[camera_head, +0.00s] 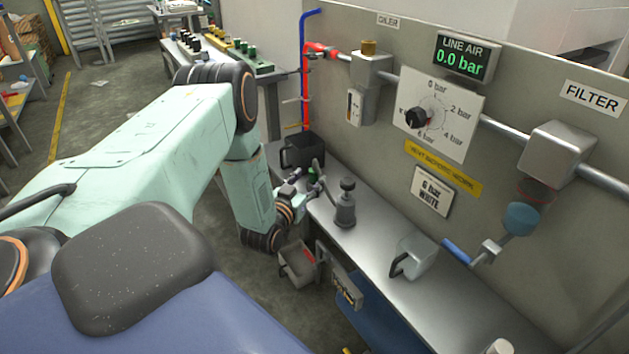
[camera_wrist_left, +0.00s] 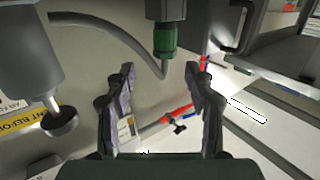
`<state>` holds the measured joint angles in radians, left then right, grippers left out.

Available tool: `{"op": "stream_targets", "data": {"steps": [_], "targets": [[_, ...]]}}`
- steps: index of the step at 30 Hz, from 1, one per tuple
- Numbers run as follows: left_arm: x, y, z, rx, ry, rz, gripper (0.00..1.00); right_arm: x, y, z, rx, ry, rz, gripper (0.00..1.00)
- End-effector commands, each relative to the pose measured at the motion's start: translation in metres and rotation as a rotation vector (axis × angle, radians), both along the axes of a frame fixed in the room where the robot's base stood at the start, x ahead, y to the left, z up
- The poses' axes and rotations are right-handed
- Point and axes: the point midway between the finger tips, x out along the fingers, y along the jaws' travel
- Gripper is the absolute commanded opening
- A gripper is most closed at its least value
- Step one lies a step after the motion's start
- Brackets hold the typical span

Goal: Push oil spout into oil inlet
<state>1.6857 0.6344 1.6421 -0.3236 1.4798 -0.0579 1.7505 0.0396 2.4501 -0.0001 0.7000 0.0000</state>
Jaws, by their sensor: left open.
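A grey oil can (camera_head: 344,211) with a round knob on top stands on the bench. In the left wrist view, where things appear upside down, the can (camera_wrist_left: 28,60) is at the left and its thin curved spout (camera_wrist_left: 120,33) runs to the right. The spout's end lies close to a green-topped fitting (camera_wrist_left: 165,40); I cannot tell whether they touch. My left gripper (camera_head: 312,180) is open beside the can; its fingers also show in the left wrist view (camera_wrist_left: 160,75), with nothing clearly held between them. Which part is the oil inlet is unclear. My right gripper is out of view.
The wall panel carries an oiler (camera_head: 371,68) with a brass cap, a pressure dial (camera_head: 432,112) and a filter (camera_head: 555,150). A black container (camera_head: 303,152) stands behind the gripper. A clear jug (camera_head: 418,257) stands farther right, with bare bench between it and the can.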

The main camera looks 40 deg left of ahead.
Motion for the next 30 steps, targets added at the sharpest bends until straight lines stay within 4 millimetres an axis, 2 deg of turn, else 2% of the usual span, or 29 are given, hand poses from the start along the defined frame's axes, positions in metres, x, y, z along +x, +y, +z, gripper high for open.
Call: {"op": "stream_targets", "data": {"steps": [12, 22, 30], "targets": [[0.047, 0.022, -0.01, 0.001, -0.002, 0.001, 0.54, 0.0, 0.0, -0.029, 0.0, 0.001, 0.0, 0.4], [0.052, 0.022, -0.009, -0.001, 0.001, 0.003, 0.54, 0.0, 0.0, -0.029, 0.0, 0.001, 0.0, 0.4], [0.052, 0.022, -0.009, 0.0, 0.001, 0.003, 0.32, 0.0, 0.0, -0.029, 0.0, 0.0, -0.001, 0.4]]}}
